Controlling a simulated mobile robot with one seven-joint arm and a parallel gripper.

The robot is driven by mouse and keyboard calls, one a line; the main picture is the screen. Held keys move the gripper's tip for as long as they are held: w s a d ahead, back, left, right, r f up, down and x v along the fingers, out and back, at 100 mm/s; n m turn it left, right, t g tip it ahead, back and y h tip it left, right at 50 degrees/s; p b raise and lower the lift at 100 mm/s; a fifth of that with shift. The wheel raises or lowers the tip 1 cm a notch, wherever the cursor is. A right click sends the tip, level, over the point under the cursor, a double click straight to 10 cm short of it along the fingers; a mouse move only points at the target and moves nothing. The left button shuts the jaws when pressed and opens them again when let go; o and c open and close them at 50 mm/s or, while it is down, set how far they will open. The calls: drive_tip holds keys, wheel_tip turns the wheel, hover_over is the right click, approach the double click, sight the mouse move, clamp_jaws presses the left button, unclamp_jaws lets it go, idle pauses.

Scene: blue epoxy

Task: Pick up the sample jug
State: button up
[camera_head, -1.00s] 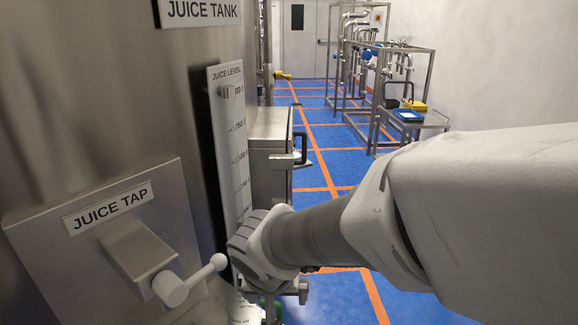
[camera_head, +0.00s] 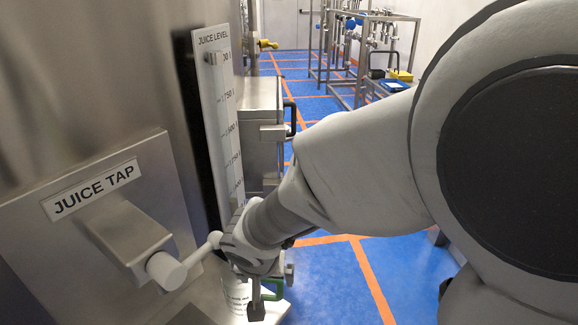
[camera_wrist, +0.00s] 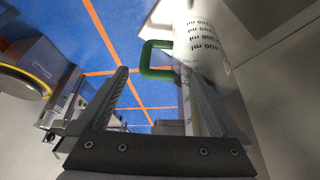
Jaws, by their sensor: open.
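The sample jug (camera_head: 237,297) is white with dark printed markings. It stands low beside the juice tap panel, partly hidden by my arm in the head view. In the wrist view the jug (camera_wrist: 205,42) is at the upper right, and its green handle (camera_wrist: 147,57) points left. My gripper (camera_wrist: 154,72) is open. In the wrist view the handle appears beyond the fingertips, largely between them, with the right finger overlapping the jug's side. I cannot tell whether they touch. In the head view my gripper (camera_head: 258,300) is right at the jug's handle.
The juice tap (camera_head: 128,240), with its lever, juts from the tank just left of my gripper. A steel box (camera_head: 262,125) with a black handle is behind. Blue floor (camera_head: 330,280) with orange lines is clear to the right. Pipe racks (camera_head: 365,50) stand farther back.

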drive_tip(key=x, duration=0.4)
drive_tip(key=shift+w+d, duration=0.15)
drive_tip(key=shift+w, duration=0.1)
drive_tip(key=shift+r, duration=0.1)
clamp_jaws()
